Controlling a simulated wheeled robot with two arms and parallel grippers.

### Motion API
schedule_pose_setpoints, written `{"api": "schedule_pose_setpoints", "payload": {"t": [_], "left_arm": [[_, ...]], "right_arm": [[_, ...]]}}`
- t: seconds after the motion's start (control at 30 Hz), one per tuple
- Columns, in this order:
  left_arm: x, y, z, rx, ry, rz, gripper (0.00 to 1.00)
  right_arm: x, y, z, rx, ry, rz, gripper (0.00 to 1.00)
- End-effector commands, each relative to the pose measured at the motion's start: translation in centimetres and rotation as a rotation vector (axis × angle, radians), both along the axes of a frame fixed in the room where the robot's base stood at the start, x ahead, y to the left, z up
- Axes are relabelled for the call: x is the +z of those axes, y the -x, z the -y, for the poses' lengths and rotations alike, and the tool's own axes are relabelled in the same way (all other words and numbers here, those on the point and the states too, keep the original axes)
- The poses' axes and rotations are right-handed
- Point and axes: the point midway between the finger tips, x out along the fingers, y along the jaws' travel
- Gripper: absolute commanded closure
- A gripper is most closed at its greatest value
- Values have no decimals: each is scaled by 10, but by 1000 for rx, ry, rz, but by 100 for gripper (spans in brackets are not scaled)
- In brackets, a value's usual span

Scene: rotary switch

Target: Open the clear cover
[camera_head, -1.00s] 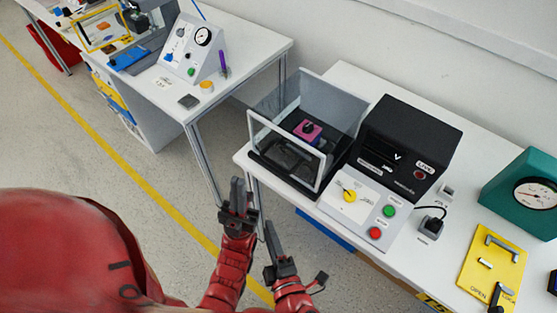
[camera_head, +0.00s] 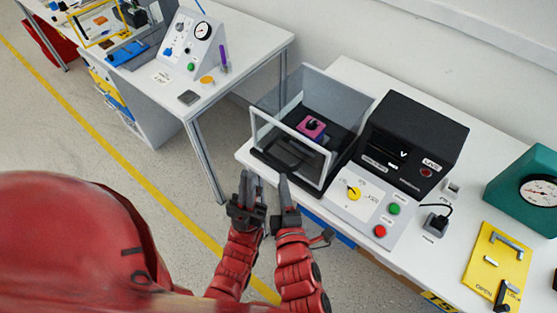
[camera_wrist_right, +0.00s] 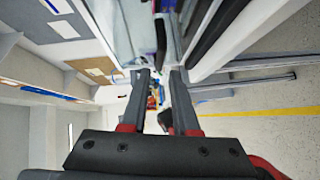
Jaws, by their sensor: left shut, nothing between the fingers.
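The clear cover (camera_head: 268,125) is a see-through box with a pale grey frame at the left end of the near table. Its front frame stands upright. A magenta block with a dark knob (camera_head: 312,127) shows inside it, above a black base. My left gripper (camera_head: 251,180) is shut and empty, just in front of and below the cover's front left corner. My right gripper (camera_head: 285,186) is close beside it on the right, also in front of the cover. The right wrist view shows its two fingers (camera_wrist_right: 161,75) apart with nothing held. Neither gripper visibly touches the cover.
A white panel (camera_head: 352,212) with a yellow knob and green and red buttons is right of the cover, below a black box (camera_head: 415,135). A yellow plate (camera_head: 495,262) and teal gauge (camera_head: 530,190) are farther right. Another table (camera_head: 255,40) stands behind at left.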

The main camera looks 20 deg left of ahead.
Motion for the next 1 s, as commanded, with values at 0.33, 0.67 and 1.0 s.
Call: {"api": "schedule_pose_setpoints", "payload": {"t": [0.33, 0.67, 1.0], "left_arm": [[19, 0, 0, 0, 0, 0, 100], [22, 0, 0, 0, 0, -1, 100], [22, 0, 0, 0, 0, 0, 100]], "right_arm": [[-8, -62, -28, -3, 1, -2, 71], [-13, -81, -38, 1, -1, 0, 71], [-13, -80, -38, 2, -1, -1, 91]]}}
